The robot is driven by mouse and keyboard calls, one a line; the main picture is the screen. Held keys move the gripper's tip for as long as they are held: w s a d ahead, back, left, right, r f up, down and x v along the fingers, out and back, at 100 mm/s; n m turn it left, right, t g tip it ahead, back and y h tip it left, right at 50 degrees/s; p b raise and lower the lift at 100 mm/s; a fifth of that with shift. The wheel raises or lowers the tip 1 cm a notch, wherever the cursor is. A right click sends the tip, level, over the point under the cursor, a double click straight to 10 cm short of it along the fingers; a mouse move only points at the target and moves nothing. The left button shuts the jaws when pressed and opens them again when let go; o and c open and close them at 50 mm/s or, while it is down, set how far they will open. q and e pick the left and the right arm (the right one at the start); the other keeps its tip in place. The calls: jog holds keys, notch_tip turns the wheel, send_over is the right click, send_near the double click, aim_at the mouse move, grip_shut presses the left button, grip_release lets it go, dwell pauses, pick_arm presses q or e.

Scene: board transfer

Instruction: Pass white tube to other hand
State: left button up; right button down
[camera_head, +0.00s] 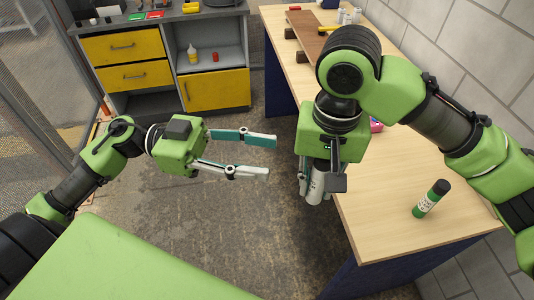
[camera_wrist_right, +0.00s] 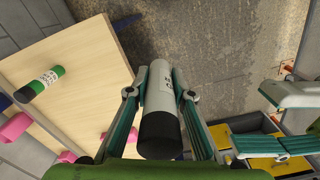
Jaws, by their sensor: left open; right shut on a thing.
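The white tube (camera_head: 316,188) has dark lettering and hangs below my right gripper (camera_head: 321,178), beside the table's left edge. In the right wrist view the white tube (camera_wrist_right: 160,90) shows a black end toward the camera, and my right gripper (camera_wrist_right: 160,105) is shut on it with a finger on each side. My left gripper (camera_head: 272,156) is open and empty, its fingers pointing right toward the tube, with a gap between them. Part of it also shows at the right of the right wrist view.
A cabinet with yellow drawers (camera_head: 122,46) stands at the back left. The floor between is clear.

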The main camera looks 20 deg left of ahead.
aim_at(327, 168)
pick_arm(q)
jog(key=x, duration=1.2)
jog(key=shift+s+d, duration=0.1)
jog(key=shift+d, duration=0.05)
grip_shut()
pick_arm(e)
jog(key=c, duration=1.7)
grip_release()
